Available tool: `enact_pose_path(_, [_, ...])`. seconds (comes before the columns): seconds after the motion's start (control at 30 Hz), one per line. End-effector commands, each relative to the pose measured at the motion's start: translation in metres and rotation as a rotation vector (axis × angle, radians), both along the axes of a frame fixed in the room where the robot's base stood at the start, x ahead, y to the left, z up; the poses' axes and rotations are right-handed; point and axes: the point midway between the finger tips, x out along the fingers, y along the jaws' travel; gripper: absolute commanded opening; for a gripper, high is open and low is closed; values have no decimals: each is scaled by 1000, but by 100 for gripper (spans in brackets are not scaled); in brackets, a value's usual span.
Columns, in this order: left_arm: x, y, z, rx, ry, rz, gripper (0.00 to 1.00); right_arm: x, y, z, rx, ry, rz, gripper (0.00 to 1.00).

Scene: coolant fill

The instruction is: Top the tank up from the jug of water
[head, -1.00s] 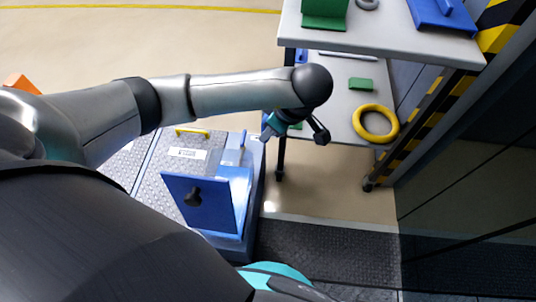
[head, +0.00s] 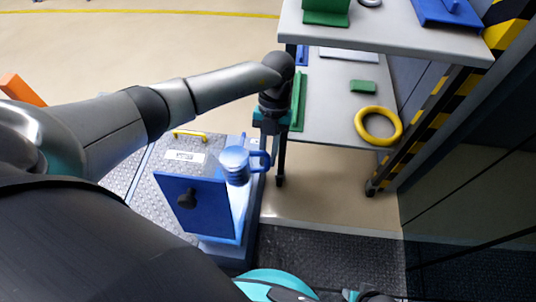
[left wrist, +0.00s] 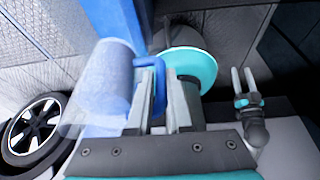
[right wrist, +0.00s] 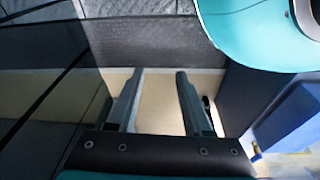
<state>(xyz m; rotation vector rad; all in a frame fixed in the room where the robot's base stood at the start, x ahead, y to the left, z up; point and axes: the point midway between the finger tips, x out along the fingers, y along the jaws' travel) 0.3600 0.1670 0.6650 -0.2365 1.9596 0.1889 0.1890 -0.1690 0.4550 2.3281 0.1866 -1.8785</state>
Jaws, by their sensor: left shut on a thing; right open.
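A translucent blue jug (head: 235,167) is held beside the top of an upright blue panel (head: 187,206) on the blue box with a metal deck (head: 150,160). My left gripper (head: 267,148) points down and is shut on the jug's handle. The left wrist view shows the jug (left wrist: 103,84) left of my left gripper (left wrist: 160,95), with the blue handle between the fingers. My right gripper shows in the right wrist view (right wrist: 160,88), open and empty. The tank's opening is not clear to see; the panel and jug may cover it.
A grey shelf unit (head: 340,120) stands right of the box, with a yellow ring (head: 378,125) and green blocks on its lower board. A striped post (head: 415,125) and dark wall close off the right. A yellow handle (head: 190,134) stands up from the deck.

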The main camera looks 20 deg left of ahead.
Motion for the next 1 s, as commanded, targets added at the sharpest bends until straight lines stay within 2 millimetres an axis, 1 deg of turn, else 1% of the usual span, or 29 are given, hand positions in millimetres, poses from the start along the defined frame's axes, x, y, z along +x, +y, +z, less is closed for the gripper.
enact_pose_path(0.1, [0, 0, 0, -1, -1, 26, 0, 0, 1, 1, 1, 0, -1, 50])
enact_pose_path(1.0, [1, -2, -5, -45, -24, 23, 0, 7, 4, 11, 4, -5, -1, 50])
